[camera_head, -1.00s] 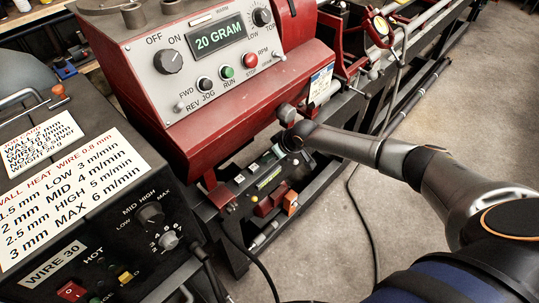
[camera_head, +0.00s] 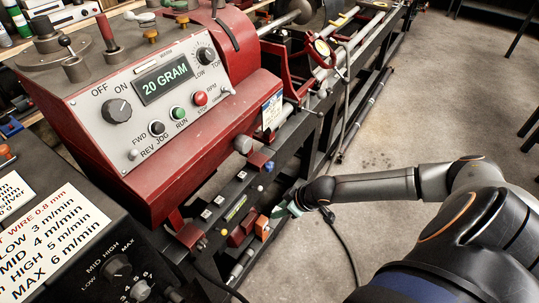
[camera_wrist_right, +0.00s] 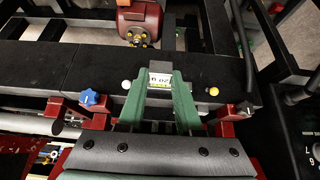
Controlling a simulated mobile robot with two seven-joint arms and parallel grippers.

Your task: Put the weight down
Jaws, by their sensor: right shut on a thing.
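My right gripper (camera_head: 292,208) is low at the front of the red lathe, beside the dark rail with coloured knobs. In the right wrist view its two green fingers (camera_wrist_right: 160,92) are shut on a small block-shaped weight (camera_wrist_right: 160,80) with a pale label that reads upside down, seemingly "20 g". The weight is between the fingertips, over or at the dark rail (camera_wrist_right: 80,72); I cannot tell whether it touches. In the head view I cannot make the weight out clearly. My left gripper is not in view.
The red lathe headstock (camera_head: 215,150) has a panel showing "20 GRAM" (camera_head: 163,83). The black wire heater (camera_head: 60,250) stands front left. A dark cable hangs near the gripper. The concrete floor (camera_head: 400,110) is clear to the right.

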